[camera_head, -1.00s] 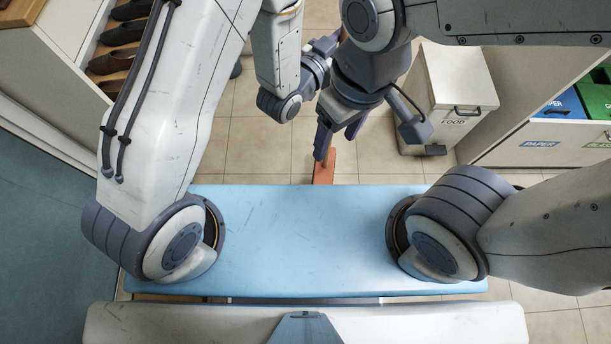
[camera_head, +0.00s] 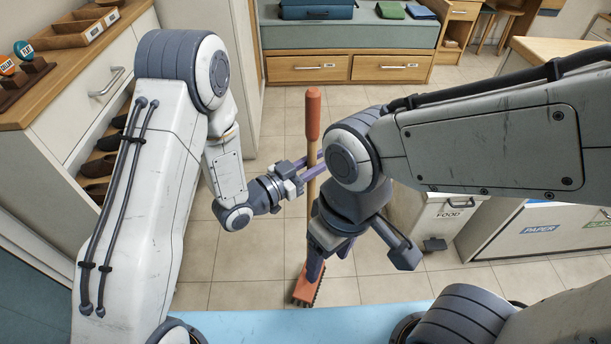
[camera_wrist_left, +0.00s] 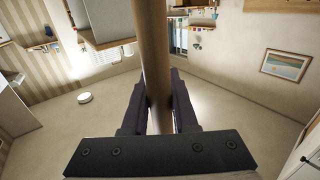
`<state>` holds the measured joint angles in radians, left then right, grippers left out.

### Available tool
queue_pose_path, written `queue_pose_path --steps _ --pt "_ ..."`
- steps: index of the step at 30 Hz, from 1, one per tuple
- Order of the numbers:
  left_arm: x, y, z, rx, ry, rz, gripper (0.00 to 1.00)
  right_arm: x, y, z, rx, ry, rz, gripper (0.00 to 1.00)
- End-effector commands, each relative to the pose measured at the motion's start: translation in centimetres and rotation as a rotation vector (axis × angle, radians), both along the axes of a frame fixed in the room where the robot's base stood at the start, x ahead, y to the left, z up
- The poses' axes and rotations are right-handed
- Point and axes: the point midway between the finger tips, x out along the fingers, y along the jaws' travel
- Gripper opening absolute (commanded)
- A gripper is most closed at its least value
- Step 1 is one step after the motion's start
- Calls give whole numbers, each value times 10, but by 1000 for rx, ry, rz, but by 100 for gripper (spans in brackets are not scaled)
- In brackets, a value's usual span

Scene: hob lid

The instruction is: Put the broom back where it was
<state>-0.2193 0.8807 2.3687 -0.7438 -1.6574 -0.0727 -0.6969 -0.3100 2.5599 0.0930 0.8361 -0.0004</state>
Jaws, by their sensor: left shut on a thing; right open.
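The broom stands nearly upright in front of me. Its orange grip (camera_head: 313,112) is at the top, its wooden handle (camera_head: 312,190) in the middle, and its orange brush head (camera_head: 305,287) at the floor. My left gripper (camera_head: 312,168) is shut on the handle, about midway up. In the left wrist view the handle (camera_wrist_left: 155,60) runs between the two dark fingers (camera_wrist_left: 160,105). My right gripper (camera_head: 330,258) is open, pointing down in front of the lower handle and hiding part of it. I cannot tell whether it touches the handle.
A shoe cabinet (camera_head: 125,65) with open shelves stands at the left. A FOOD bin (camera_head: 440,212) and a PAPER recycling unit (camera_head: 535,230) are at the right. A bench with drawers (camera_head: 350,68) is at the back. Tiled floor (camera_head: 285,105) between them is clear.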

Motion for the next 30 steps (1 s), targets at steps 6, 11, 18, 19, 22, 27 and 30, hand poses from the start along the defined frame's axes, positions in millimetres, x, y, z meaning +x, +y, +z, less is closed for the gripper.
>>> queue_pose_path --steps 6,11,18,19,22,27,30 --pt "16 30 -20 -3 -1 2 0 0 0 -4 0 0 0 66" --pt "19 35 -28 -3 0 -1 0 0 0 -6 0 0 0 66" --pt "18 35 -60 -3 2 -1 0 0 0 -12 0 0 0 66" --pt "18 35 -62 -3 0 -1 0 0 0 -12 0 0 0 66" --pt "19 35 -63 -2 -2 -1 0 0 0 -12 0 0 0 66" --pt "19 34 -63 -2 -2 -1 0 0 0 -12 0 0 0 66" --pt "18 34 -66 -2 -2 -1 0 0 0 -15 0 0 0 66"
